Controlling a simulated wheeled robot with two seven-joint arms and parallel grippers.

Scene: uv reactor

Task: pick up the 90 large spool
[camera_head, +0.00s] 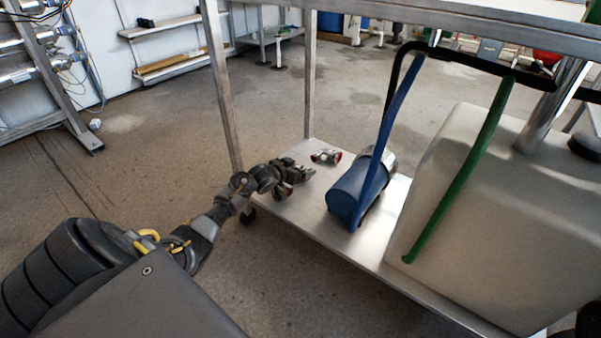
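A small metal pipe fitting (326,156) with a reddish-brown open end lies on the cart's lower shelf, near its back left leg. It looks like a short bent spool, but I cannot tell if it is the 90 large one. My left gripper (306,172) reaches over the left end of this shelf, just in front of and left of that fitting. My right gripper is out of view.
The metal cart's lower shelf (295,212) also carries a blue pump or motor (350,194) and a big white tank (500,200). The cart's front left leg (222,95) stands close beside my arm.

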